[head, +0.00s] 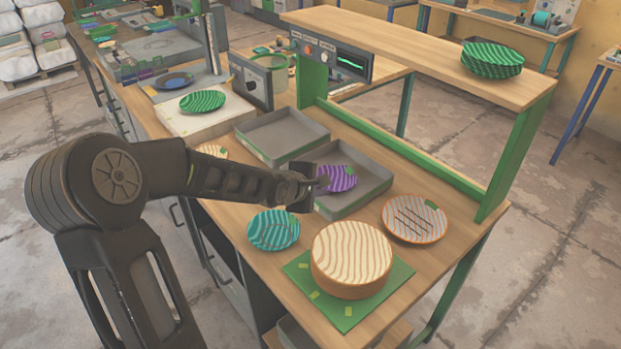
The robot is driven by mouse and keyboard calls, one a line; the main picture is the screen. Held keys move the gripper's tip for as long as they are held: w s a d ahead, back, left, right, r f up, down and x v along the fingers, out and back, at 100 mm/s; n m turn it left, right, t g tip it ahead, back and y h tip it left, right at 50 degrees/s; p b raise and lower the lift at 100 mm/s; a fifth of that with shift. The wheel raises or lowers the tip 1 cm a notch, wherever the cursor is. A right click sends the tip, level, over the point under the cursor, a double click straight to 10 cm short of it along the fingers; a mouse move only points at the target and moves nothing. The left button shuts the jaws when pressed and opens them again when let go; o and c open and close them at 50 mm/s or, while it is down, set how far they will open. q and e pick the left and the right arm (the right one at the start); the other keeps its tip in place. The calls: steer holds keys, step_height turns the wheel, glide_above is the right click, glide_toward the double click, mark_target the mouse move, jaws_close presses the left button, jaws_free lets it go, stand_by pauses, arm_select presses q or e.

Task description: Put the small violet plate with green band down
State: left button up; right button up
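The small violet plate (341,179) has wavy stripes and a green patch at its upper right rim. In the head view it is over the nearer grey tray (379,191); I cannot tell whether it touches the tray floor. My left gripper (322,182) is at the plate's left rim and looks shut on it. The gripper hides part of that rim and the tray's left side. My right gripper is not in view.
A second grey tray (283,136) is empty. A teal plate (273,229), an orange-rimmed plate (414,219) and a round striped block (352,255) on a green mat (301,271) stand nearby. A raised wooden shelf (430,50) spans the back, holding green plates (492,60).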

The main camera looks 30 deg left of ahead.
arm_select(q)
steer(key=p+v, duration=0.5)
steer(key=v, duration=0.1)
steer(key=shift+r, duration=0.1)
stand_by(1.1)
